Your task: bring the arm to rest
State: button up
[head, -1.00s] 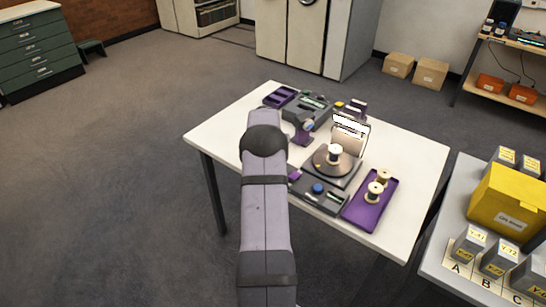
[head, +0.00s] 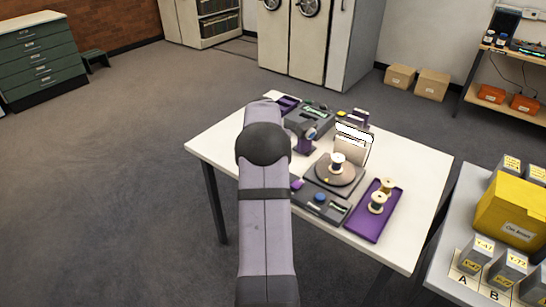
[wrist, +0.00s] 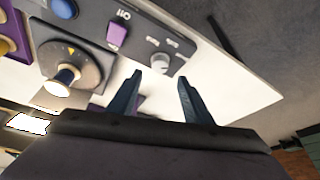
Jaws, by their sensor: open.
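My arm reaches from the bottom of the head view to the white table (head: 235,152). In the wrist view my gripper (wrist: 160,78) is open, with its two dark fingers apart and nothing between them. The fingertips point at a grey control panel (wrist: 150,35) with a purple switch, a grey knob and a blue button. How far the fingers are above it I cannot tell. In the head view my arm hides part of the table's left side, and I cannot make out the gripper clearly.
A spool (head: 337,162) stands on a round turntable (head: 350,178). A purple tray (head: 366,223) holds two spools. At right, another table carries a yellow box (head: 508,208) and several grey boxes. The floor (head: 130,190) left of my arm is clear.

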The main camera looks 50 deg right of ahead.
jog(key=w+a+r+n+y+p, duration=0.15)
jog(key=a+n, duration=0.25)
jog(key=a, duration=1.1)
jog(key=w+a+r+n+y, duration=0.1)
jog(key=a+r+n, duration=0.15)
jog(key=a, duration=1.25)
jog(key=s+a+f+n+g+y+p, duration=0.2)
jog(key=s+a+n, duration=0.5)
jog(key=s+a, duration=1.1)
notch_tip(320, 180, down, 14)
jog(key=a+b, duration=0.1)
jog(key=b, duration=1.3)
jog(key=shift+w+a, duration=0.15)
jog(key=shift+w, duration=0.25)
